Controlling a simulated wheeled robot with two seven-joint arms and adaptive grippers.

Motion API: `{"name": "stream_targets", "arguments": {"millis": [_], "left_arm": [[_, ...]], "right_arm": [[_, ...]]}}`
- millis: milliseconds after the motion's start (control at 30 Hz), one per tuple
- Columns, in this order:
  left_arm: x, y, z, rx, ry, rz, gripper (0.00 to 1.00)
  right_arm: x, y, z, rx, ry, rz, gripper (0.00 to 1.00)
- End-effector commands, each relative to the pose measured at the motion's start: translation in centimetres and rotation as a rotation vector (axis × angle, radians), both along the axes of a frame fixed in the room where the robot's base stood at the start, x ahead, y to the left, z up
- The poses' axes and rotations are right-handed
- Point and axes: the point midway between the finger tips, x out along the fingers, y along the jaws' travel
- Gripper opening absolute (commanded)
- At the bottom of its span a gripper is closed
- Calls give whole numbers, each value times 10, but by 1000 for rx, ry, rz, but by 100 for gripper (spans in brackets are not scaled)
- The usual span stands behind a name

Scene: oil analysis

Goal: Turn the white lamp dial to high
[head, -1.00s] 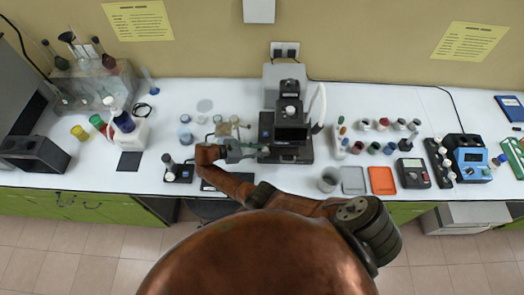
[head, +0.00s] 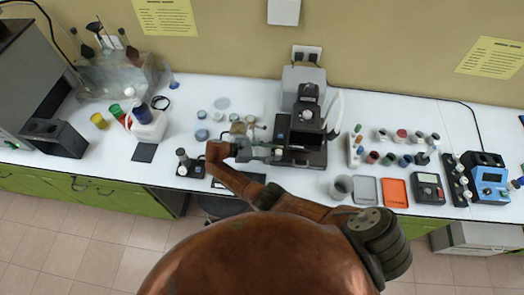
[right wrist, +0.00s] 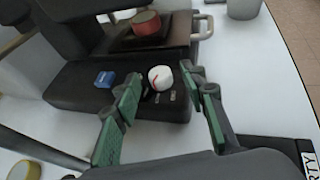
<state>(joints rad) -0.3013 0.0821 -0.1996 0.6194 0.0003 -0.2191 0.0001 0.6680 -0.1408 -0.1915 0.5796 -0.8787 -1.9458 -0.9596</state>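The white lamp dial (right wrist: 160,77) with a red mark sits on the dark microscope base (right wrist: 75,88) in the right wrist view. A blue switch (right wrist: 105,79) is left of it. The dial is too small to tell in the head view, where the black microscope (head: 303,118) stands at the bench's middle. My right gripper (right wrist: 160,74) is open, its green-padded fingers apart on either side of the dial in the picture. I see no contact with the dial. In the head view the right gripper (head: 272,153) is at the microscope's left front. My left gripper is not in view.
A red-sided round piece (right wrist: 147,24) lies on the microscope stage. A grey beaker (head: 341,188), a grey tray (head: 366,190) and an orange tray (head: 396,192) lie right of the microscope. Small jars (head: 202,134) stand left of it. A black balance (head: 190,168) is near the front edge.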

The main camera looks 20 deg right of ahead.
Motion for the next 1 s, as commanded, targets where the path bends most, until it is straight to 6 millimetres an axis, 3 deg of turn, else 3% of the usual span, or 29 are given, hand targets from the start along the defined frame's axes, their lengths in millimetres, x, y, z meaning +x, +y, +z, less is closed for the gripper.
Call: {"name": "stream_targets", "arguments": {"millis": [400, 633, 1000], "left_arm": [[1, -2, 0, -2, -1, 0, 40], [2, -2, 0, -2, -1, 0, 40], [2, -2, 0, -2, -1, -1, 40]], "right_arm": [[18, 79, 34, -2, 1, 3, 39], [20, 93, 39, -2, 1, 0, 39], [21, 95, 40, -1, 1, -1, 37]]}}
